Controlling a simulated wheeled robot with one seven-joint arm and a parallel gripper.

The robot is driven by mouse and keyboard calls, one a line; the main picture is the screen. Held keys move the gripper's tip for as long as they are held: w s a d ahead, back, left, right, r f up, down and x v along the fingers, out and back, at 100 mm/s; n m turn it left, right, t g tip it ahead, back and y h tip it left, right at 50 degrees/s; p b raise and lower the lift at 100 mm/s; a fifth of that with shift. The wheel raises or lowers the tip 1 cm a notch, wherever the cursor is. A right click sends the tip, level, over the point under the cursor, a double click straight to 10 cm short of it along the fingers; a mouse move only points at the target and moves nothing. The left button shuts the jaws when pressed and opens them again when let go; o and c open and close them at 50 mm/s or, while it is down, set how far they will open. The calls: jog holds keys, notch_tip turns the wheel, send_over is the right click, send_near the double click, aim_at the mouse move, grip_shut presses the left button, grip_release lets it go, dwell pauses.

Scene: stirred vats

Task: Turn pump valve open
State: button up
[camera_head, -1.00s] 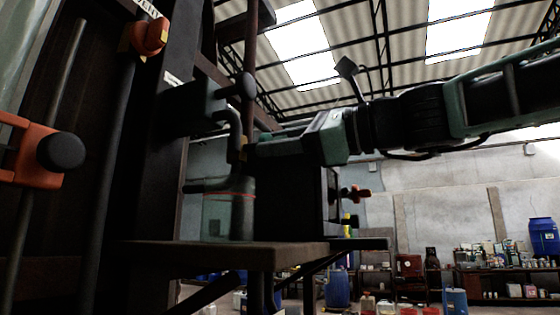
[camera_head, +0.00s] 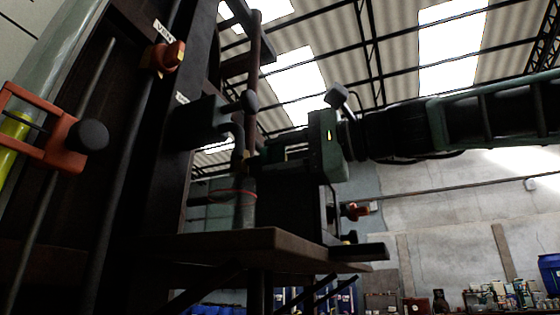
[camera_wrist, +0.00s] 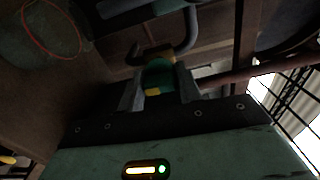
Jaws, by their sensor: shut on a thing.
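My gripper (camera_head: 254,161) is at the pipework above the platform, beside a bent dark pipe. In the wrist view, my gripper (camera_wrist: 160,78) has its two fingers on either side of a teal piece with yellow parts. I take this piece as the pump valve handle (camera_wrist: 158,74); the fingers are shut on it. In the head view the handle is mostly hidden by the fingers and shadow, and its angle cannot be told.
An orange valve (camera_head: 166,57) under a VENT label is at upper left. An orange clamp with a black knob (camera_head: 88,136) is at far left. A glass vessel (camera_head: 243,207) with a red line stands on the dark platform (camera_head: 225,243). A red-orange valve (camera_head: 355,210) is right of the pump.

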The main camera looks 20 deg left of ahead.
jog(key=shift+n, duration=0.5)
jog(key=o, duration=0.7)
jog(key=shift+d, duration=0.15)
jog(key=shift+d+f+b, duration=0.1)
jog(key=shift+d+b, duration=0.2)
jog(key=shift+b, duration=0.15)
jog(key=s+d+b, duration=0.1)
jog(key=d+b, duration=0.5)
jog(key=d, duration=1)
jog(key=shift+s+d+b, duration=0.25)
jog(key=shift+b, duration=0.05)
